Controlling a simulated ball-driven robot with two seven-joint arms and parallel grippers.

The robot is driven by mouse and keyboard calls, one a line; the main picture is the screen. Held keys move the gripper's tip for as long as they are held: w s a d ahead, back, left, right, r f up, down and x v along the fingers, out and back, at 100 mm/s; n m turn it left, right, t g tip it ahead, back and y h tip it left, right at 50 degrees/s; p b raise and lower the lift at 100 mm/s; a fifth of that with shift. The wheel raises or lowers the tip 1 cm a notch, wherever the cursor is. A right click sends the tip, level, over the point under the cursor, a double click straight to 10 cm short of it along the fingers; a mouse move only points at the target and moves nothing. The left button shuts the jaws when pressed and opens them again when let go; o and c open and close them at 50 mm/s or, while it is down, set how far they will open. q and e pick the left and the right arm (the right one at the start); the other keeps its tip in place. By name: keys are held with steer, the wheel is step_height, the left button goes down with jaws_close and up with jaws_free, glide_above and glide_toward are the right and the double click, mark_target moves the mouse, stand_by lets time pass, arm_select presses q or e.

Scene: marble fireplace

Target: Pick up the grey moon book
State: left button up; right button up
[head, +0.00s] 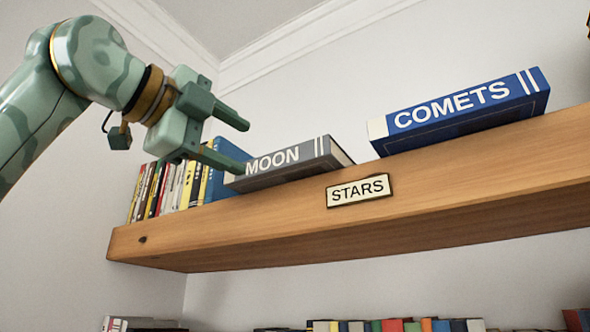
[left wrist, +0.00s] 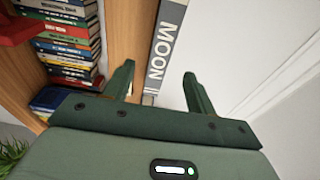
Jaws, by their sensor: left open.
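The grey moon book (head: 290,163) lies flat on the wooden shelf, its spine with the white word MOON facing out. My left gripper (head: 244,145) is open at the book's left end. In the head view its lower finger overlaps the start of the spine and its upper finger is above the book. In the left wrist view the grey moon book (left wrist: 168,38) shows between the fingertips of the left gripper (left wrist: 158,74), with gaps on both sides. I cannot tell whether either finger touches it. My right gripper is not in view.
A blue COMETS book (head: 465,112) lies to the right, with bare shelf between. Several upright books (head: 175,188) and a blue one stand left of the moon book. The wooden shelf (head: 450,183) bears a STARS label (head: 360,190). More books line a lower shelf.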

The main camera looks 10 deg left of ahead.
mark_target(271, 161)
arm_select(q)
steer(key=p+x, duration=0.1)
steer(key=x, duration=0.2)
steer(key=shift+w+d+r, duration=0.15)
steer(key=shift+w+d, duration=0.2)
steer(key=shift+w, duration=0.15)
steer(key=shift+w+d+p, duration=0.15)
steer(key=shift+w+p, duration=0.05)
steer(key=shift+p, duration=0.1)
steer(key=p+x, duration=0.3)
steer(key=x, duration=0.1)
steer(key=shift+w, duration=0.25)
steer(key=shift+w+d, duration=0.15)
steer(key=shift+c, duration=0.6)
steer(key=shift+s, duration=0.25)
jaws_close()
